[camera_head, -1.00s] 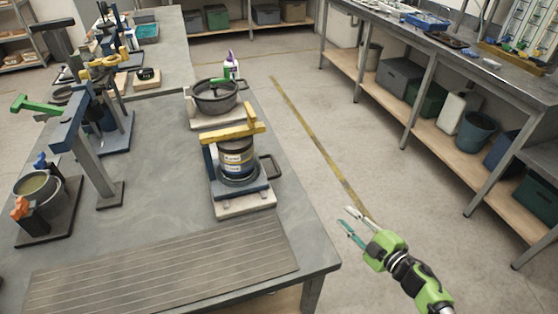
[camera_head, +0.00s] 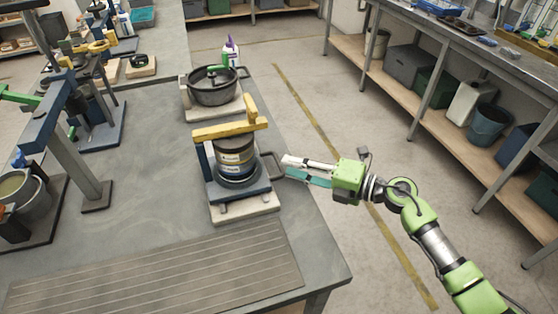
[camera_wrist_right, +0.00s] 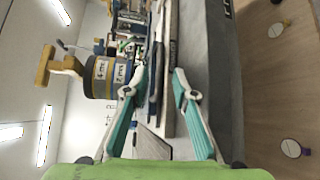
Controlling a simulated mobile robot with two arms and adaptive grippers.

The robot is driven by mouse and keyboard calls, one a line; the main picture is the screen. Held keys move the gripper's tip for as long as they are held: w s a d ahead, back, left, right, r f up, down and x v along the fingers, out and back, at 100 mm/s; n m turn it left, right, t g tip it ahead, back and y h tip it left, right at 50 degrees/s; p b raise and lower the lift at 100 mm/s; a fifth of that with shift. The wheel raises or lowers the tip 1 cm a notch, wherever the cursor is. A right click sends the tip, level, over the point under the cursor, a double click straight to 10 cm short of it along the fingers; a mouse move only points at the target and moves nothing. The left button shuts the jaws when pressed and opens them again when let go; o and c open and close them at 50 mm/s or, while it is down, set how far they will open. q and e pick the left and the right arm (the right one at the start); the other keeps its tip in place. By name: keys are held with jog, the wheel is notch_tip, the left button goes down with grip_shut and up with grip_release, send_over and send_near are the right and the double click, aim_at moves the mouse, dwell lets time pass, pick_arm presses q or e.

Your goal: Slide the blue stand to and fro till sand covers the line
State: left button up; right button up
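The blue stand (camera_head: 238,190) sits on a pale base near the right edge of the grey table. It carries a dark jar (camera_head: 235,155) with white labels, under a yellow arm (camera_head: 226,131). A dark loop handle (camera_head: 271,165) sticks out from the stand's right side. My right gripper (camera_head: 286,168) is open, with its fingertips right at this handle. I cannot tell whether they touch it. The right wrist view shows its two fingers (camera_wrist_right: 157,90) apart and the jar (camera_wrist_right: 103,76) turned sideways. Sand and the line cannot be made out. My left gripper is not in view.
Blue lever frames (camera_head: 55,125) stand at the left. The floor (camera_head: 310,115) right of the table is clear.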

aim_at(279, 161)
jog(key=x, duration=0.3)
jog(key=shift+w+a, duration=0.15)
jog(key=shift+a, duration=0.25)
jog(key=shift+w+a+f, duration=0.15)
jog(key=shift+w+a, duration=0.05)
jog(key=shift+a, duration=0.1)
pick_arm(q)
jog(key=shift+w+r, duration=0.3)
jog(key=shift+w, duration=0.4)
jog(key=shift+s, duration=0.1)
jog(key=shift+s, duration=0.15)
pick_arm(e)
grip_shut()
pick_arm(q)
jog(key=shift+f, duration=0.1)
pick_arm(e)
jog(key=shift+w, duration=0.1)
